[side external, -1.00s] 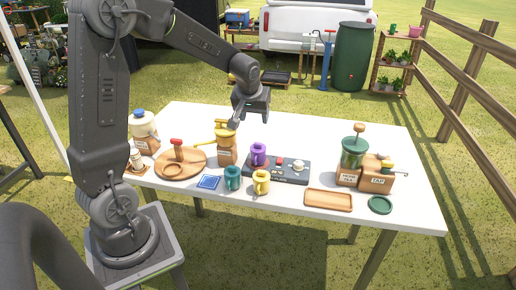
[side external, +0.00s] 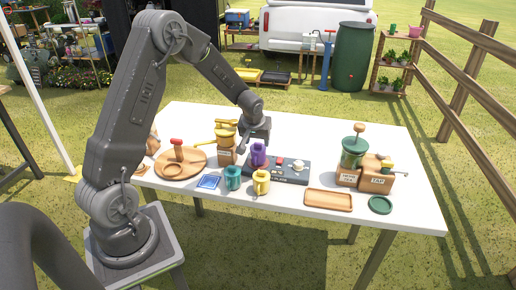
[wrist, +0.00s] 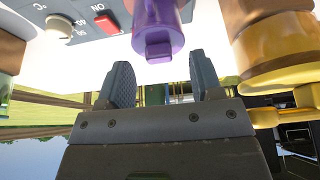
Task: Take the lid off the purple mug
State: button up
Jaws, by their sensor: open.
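The purple mug (side external: 258,157) stands upright by the left end of the grey control box, with its top close below my gripper (side external: 261,141) in the side view. I cannot make out the lid's edge there. In the wrist view, a purple part (wrist: 157,28) of the mug or lid, with a blocky piece sticking out, fills the top middle. My gripper (wrist: 161,72) is open, its two grey fingers apart and pointing at that purple piece, with nothing between them. I cannot tell whether they touch it.
A control box (side external: 288,172) with a red button is right of the mug. A yellow and brown grinder (side external: 226,146) stands close at left. Teal (side external: 233,178) and yellow (side external: 261,182) mugs stand in front.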

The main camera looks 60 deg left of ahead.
jog(key=shift+x, duration=0.85)
jog(key=c, duration=1)
